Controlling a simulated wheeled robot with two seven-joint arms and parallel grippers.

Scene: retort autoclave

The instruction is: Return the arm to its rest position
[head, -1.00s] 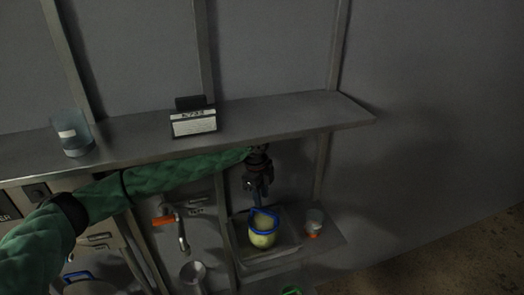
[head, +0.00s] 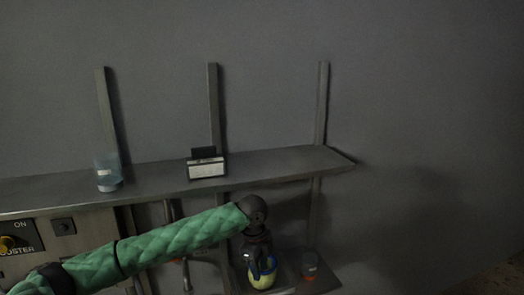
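My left arm, in a green quilted sleeve, reaches in from the lower left below the wall shelf. My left gripper (head: 262,268) points down at the bottom of the head view. It overlaps a pale yellow container with a blue rim (head: 264,281) in the picture. The fingertips are dark and small against it, so I cannot tell whether they are open or touch it. My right gripper is not in view.
A long metal shelf (head: 265,167) runs above my arm. It bears a clear bluish beaker (head: 107,172) and a small sign (head: 206,168). A cup with an orange base (head: 310,265) stands right of the gripper. A control panel (head: 22,240) is at left.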

